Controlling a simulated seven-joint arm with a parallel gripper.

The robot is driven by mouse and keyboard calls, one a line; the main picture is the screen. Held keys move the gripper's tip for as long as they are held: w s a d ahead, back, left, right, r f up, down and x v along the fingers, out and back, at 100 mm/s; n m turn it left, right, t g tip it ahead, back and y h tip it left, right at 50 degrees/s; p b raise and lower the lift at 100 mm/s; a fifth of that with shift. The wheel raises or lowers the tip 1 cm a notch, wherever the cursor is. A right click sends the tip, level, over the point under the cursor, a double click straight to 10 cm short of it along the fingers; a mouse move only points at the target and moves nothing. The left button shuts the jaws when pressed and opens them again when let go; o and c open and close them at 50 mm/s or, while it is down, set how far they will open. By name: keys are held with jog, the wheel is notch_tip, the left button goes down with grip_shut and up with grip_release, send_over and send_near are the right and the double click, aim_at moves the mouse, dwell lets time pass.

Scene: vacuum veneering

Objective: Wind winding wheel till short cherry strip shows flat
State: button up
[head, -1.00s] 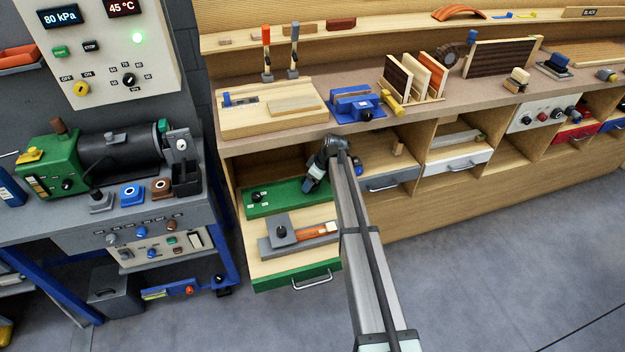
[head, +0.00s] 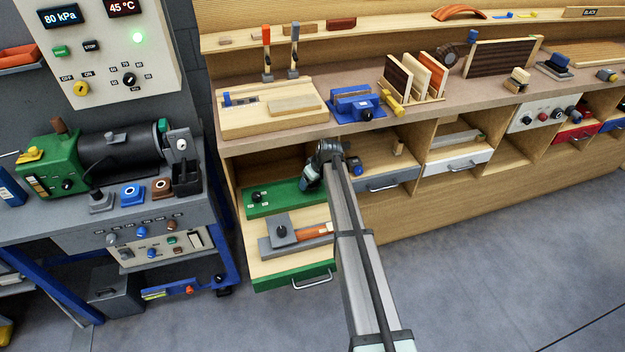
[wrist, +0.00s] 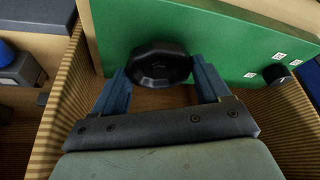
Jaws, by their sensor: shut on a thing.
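The winding wheel, a dark faceted knob (wrist: 160,62), sits on the green panel (wrist: 232,48) in the wrist view. My gripper (wrist: 161,80) has its two blue fingers on either side of the wheel and is shut on it. In the head view my gripper (head: 308,184) is at the right end of the green panel (head: 268,203) and hides the wheel. An orange-red strip (head: 314,231), apparently the cherry one, lies by a grey block with a black knob in the drawer below. My arm covers its right end, and I cannot tell whether it is flat.
The pulled-out drawer with a green front (head: 275,281) stands under the panel. Wooden compartment walls (wrist: 62,105) rise close to both sides of my gripper. A blue clamp-like tool (head: 357,105) stands on the bench above. The floor at right is clear.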

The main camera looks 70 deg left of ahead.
jog(key=m+t, duration=0.1)
jog(key=m, duration=0.3)
jog(key=shift+s+m+t, duration=0.15)
jog(key=shift+m+t, duration=0.15)
jog(key=shift+t, duration=0.1)
jog(key=m+t, duration=0.1)
jog(key=m, duration=0.2)
jog(key=shift+s+m, duration=0.1)
jog(key=shift+m, duration=0.3)
jog(key=m+t, duration=0.1)
jog(key=m, duration=0.2)
jog(key=shift+a+t+h, duration=0.1)
jog(key=shift+t+h, duration=0.2)
jog(key=shift+s+m+t+h, duration=0.1)
jog(key=shift+m+t+h, duration=0.4)
jog(key=shift+m, duration=1.5)
jog(key=o, duration=1)
jog(key=shift+o, duration=0.2)
